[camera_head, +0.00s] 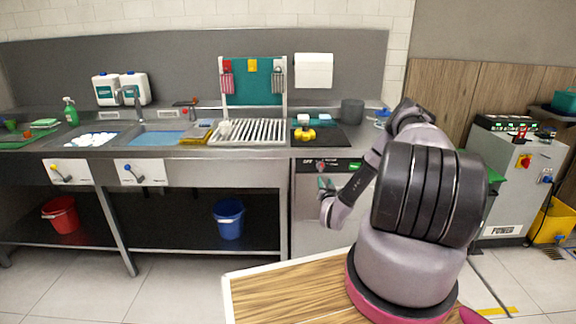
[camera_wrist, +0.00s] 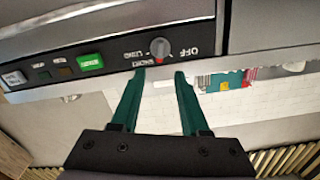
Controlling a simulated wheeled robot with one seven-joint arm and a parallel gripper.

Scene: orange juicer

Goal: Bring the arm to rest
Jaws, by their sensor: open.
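My gripper (camera_head: 325,183) is in front of the steel appliance (camera_head: 312,210) under the counter, just below its dark control panel (camera_head: 337,163). In the wrist view my two green fingers (camera_wrist: 160,76) are spread apart with nothing between them. The panel (camera_wrist: 110,62) appears upside down there, with a round knob (camera_wrist: 159,48) marked OFF, SHORT and LONG just beyond the fingertips. A lit green button (camera_wrist: 90,62) is beside it. I cannot tell whether a fingertip touches the panel. My forearm reaches down from the right in the head view.
The steel counter (camera_head: 190,152) runs along the wall, with a dish rack (camera_head: 248,131), a yellow item (camera_head: 303,134) and a dark pot (camera_head: 352,111). A wooden surface (camera_head: 290,290) is in front. A grey power cabinet (camera_head: 508,185) stands at right. Floor shows at left.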

